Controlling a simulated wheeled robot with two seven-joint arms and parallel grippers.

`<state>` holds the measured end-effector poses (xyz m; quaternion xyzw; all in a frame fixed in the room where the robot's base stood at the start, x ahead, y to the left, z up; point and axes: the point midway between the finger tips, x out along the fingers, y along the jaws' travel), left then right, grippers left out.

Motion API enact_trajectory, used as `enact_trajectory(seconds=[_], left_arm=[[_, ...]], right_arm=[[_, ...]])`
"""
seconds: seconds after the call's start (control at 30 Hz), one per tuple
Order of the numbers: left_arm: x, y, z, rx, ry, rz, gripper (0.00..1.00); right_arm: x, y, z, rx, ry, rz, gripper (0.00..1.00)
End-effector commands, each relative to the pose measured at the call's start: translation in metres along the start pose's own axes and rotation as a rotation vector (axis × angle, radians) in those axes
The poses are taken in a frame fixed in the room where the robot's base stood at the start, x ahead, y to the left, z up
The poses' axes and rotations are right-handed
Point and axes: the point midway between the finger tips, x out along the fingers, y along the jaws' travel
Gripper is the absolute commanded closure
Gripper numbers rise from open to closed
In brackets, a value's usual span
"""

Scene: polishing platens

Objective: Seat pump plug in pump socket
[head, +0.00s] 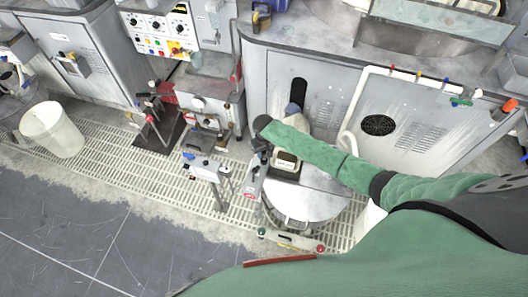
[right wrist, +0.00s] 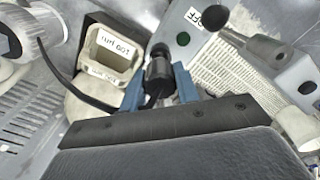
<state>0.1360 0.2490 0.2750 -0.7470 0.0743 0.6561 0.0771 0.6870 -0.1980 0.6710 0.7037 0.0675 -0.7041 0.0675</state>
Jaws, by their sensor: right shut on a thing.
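The pump plug (right wrist: 157,66) is a small black cylinder between the blue fingertips of my right gripper (right wrist: 158,82) in the right wrist view. The gripper is shut on it. A black cable (right wrist: 72,84) runs from the left toward the gripper. In the head view my right gripper (head: 262,148) is at the end of the green-sleeved arm, above a narrow grey panel (head: 252,186) with a red label. The plug is too small to make out there. I cannot clearly pick out the pump socket. My left gripper is not in view.
A pale open container (right wrist: 88,88) marked 100 µm is left of the plug. A grey bracket (right wrist: 186,22) with an OFF label and a black ball knob (right wrist: 211,18) is close on the right. A round drum lid (head: 318,201) lies below my arm. A white bucket (head: 52,130) stands far left.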

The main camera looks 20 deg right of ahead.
Motion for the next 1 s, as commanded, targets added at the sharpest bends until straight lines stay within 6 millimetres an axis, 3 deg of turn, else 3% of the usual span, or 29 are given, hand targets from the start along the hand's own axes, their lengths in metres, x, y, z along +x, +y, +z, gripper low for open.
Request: enact_trajectory(seconds=[1.0], left_arm=[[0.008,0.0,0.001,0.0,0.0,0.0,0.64]], right_arm=[[0.021,0.0,0.0,0.0,0.0,0.0,0.92]])
